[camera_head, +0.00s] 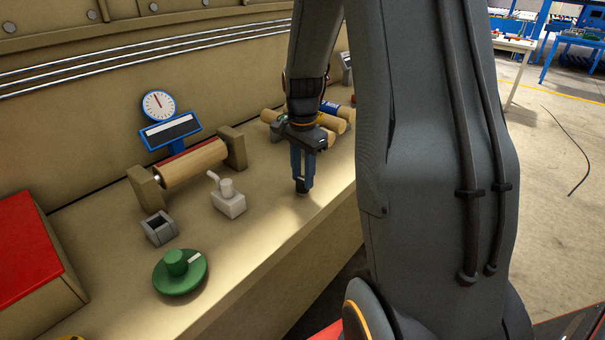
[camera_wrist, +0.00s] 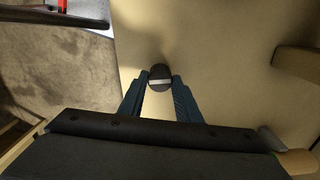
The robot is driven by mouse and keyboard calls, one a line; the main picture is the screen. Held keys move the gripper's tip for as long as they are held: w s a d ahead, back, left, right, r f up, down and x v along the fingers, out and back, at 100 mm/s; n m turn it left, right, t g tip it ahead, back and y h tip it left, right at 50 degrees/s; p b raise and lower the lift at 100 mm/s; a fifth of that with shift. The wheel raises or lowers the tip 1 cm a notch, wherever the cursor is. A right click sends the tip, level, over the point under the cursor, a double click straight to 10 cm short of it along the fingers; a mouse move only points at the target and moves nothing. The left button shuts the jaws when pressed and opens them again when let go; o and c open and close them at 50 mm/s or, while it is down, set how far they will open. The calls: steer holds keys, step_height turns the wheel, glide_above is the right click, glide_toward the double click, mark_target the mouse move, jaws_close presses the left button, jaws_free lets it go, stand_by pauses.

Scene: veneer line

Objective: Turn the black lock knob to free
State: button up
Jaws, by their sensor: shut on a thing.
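The black lock knob (camera_wrist: 160,72) shows in the wrist view as a small round dark knob with a pale bar across its top. My gripper (camera_wrist: 160,84) has its two blue fingers on either side of it, shut on it. In the head view my gripper (camera_head: 302,185) points down at the bench top near its front edge. There the black knob (camera_head: 302,193) shows only as a dark piece at the fingertips, and the fingers hide most of it. The pale bar lies roughly left to right in the wrist view.
On the bench (camera_head: 270,240) stand a green dial (camera_head: 180,272), a grey block with a lever (camera_head: 228,200), a small square socket (camera_head: 159,228), a roller (camera_head: 190,163) and a gauge (camera_head: 159,105). Wooden rolls (camera_head: 335,124) lie behind my gripper. A red-topped box (camera_head: 25,250) is at left.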

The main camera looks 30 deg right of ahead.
mark_target(303, 179)
steer(key=n+p, duration=0.1)
steer(key=n, duration=0.2)
steer(key=shift+r+n+p, duration=0.1)
steer(key=shift+n+p, duration=0.3)
steer(key=n+p, duration=0.1)
steer(key=n, duration=0.3)
steer(key=shift+n+p, duration=0.3)
steer(key=n+p, duration=0.1)
steer(key=n, duration=0.3)
steer(key=shift+n, duration=0.3)
steer(key=shift+w+n+p, duration=0.1)
steer(key=shift+n+p, duration=0.6)
steer(key=shift+n, duration=1.4)
steer(key=o, duration=1.1)
steer(key=shift+c, duration=0.2)
steer(key=shift+r+b, duration=1.05)
steer(key=shift+r, duration=2.8)
